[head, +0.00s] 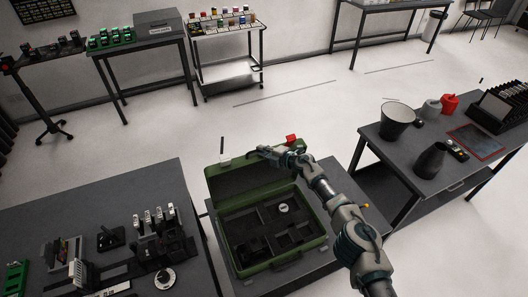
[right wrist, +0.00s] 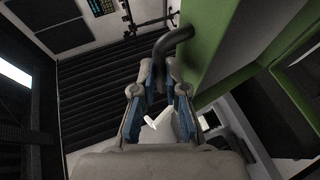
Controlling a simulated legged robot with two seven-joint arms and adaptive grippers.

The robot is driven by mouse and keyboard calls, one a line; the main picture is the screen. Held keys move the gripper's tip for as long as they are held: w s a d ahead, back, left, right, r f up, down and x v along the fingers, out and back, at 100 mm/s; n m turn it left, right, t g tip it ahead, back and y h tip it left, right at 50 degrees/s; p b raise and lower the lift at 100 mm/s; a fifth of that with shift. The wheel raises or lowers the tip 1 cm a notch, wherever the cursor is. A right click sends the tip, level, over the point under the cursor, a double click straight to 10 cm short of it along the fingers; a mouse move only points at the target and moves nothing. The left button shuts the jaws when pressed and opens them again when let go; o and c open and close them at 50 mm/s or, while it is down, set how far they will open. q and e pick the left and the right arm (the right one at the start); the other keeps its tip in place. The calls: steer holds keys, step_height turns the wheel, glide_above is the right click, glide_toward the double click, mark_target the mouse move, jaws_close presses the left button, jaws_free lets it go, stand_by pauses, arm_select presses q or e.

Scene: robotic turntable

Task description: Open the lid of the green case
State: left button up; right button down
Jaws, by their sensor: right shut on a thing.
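The green case (head: 312,246) stands on a dark table in the middle of the head view. Its lid (head: 216,183) is raised at the back, standing steeply, so the dark inside shows with its compartments and a small white round part (head: 283,207). My right gripper (head: 263,153) is at the top edge of the lid. In the right wrist view, my right gripper (right wrist: 160,72) is shut on the dark curved handle (right wrist: 173,42), which joins the green lid (right wrist: 222,40). The fingers partly hide the handle. My left gripper is not in view.
A dark table (head: 60,221) with small tools and parts is at the left. Another table (head: 390,160) at the right holds a bucket (head: 396,120), a dark vessel (head: 430,159) and a red can (head: 449,103). Open floor lies behind the case.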

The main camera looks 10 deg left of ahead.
steer(key=shift+s+a, duration=0.1)
steer(key=shift+a, duration=0.05)
steer(key=c, duration=1.2)
jaws_free()
steer(key=shift+r, duration=0.1)
steer(key=shift+d, duration=0.3)
steer(key=v, duration=1.1)
steer(key=shift+s+d, duration=0.2)
steer(key=shift+d, duration=0.05)
steer(key=shift+a, duration=0.15)
